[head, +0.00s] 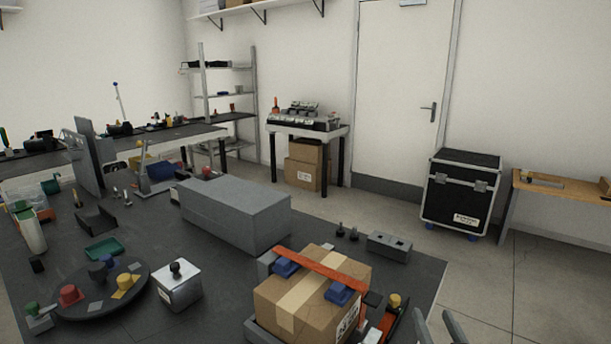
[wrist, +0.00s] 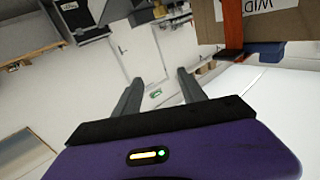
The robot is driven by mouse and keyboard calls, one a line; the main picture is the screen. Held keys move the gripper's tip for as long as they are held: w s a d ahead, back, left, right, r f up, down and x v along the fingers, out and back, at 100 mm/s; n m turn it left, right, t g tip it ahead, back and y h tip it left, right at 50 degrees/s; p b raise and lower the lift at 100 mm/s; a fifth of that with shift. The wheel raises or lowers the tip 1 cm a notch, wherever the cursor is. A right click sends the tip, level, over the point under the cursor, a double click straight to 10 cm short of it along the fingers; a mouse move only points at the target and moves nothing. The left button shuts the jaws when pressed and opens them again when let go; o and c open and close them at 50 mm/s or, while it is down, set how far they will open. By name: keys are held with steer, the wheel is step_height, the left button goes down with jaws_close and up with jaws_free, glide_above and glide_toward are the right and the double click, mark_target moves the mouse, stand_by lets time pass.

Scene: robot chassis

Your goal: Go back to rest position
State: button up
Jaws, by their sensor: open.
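My gripper (head: 438,328) is at the bottom edge of the head view, where only its two grey fingers show. It is right of the workbench's front corner and of a taped cardboard box. In the wrist view my gripper (wrist: 155,90) has its two fingers spread apart with nothing between them. The wrist view is tilted, with the door (wrist: 130,55) and wall behind the fingers. The rest of my arm is out of the head view.
The cardboard box (head: 292,300) with an orange bar (head: 320,268) across it stands near the bench edge, left of my gripper. It also shows at the wrist view's upper right (wrist: 270,22). A black case (head: 460,190) stands on the floor behind. Floor right of the bench is clear.

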steer(key=s+a+f+g, duration=0.1)
steer(key=s+a, duration=0.2)
steer(key=s, duration=1.9)
steer(key=s+a+f+n+g+y, duration=0.1)
steer(key=s+a+f+g, duration=0.1)
steer(key=s, duration=2.1)
steer(key=shift+a+n, duration=0.3)
steer(key=shift+a, duration=0.35)
